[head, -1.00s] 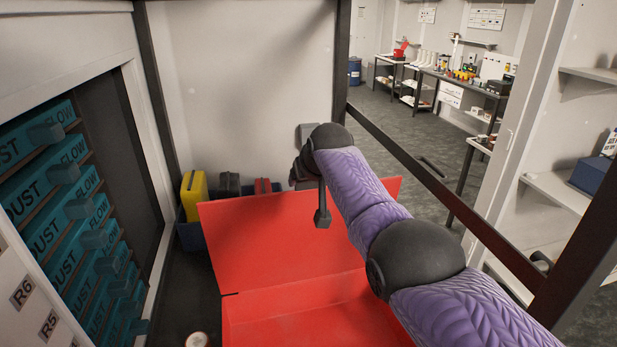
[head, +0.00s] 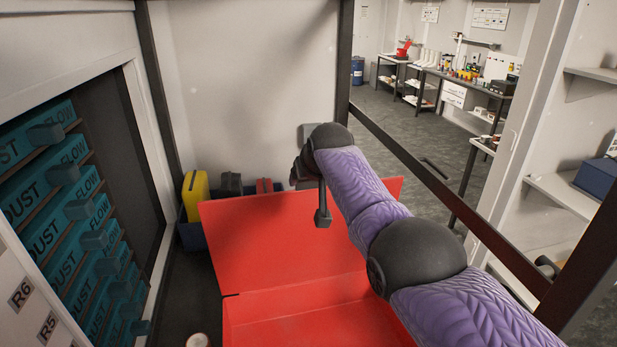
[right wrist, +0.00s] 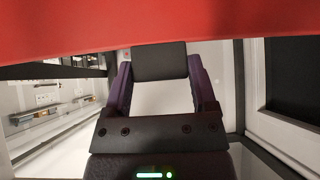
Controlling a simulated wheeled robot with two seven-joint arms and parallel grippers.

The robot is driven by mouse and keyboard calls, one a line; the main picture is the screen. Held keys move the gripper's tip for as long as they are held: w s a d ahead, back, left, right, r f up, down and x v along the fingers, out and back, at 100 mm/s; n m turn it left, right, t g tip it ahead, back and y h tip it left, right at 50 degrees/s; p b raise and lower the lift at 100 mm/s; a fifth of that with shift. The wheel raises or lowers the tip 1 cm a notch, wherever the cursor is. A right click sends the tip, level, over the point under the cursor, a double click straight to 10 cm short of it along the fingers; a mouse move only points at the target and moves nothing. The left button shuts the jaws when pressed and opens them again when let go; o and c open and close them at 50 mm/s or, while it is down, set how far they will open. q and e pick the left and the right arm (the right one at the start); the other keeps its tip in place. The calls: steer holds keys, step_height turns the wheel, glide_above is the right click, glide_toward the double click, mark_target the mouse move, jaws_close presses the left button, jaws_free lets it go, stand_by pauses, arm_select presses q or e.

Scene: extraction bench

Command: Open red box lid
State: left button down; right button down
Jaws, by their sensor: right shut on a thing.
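The red box (head: 300,310) stands below me with its red lid (head: 260,235) swung up and leaning back, so the inside shows. My right arm reaches in from the right to the lid's top edge. In the right wrist view the red lid (right wrist: 160,25) fills the top and covers the tips of the gripper (right wrist: 160,60). My left gripper is not in view.
A blue bin (head: 190,235) with a yellow case (head: 195,195) and other cases stands behind the lid at left. A rack of teal drawers (head: 60,190) lines the left. A dark rail (head: 440,190) runs diagonally at right. Shelves (head: 560,195) stand beyond it.

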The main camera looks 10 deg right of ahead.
steer(key=shift+r, duration=0.1)
stand_by(0.6)
jaws_free()
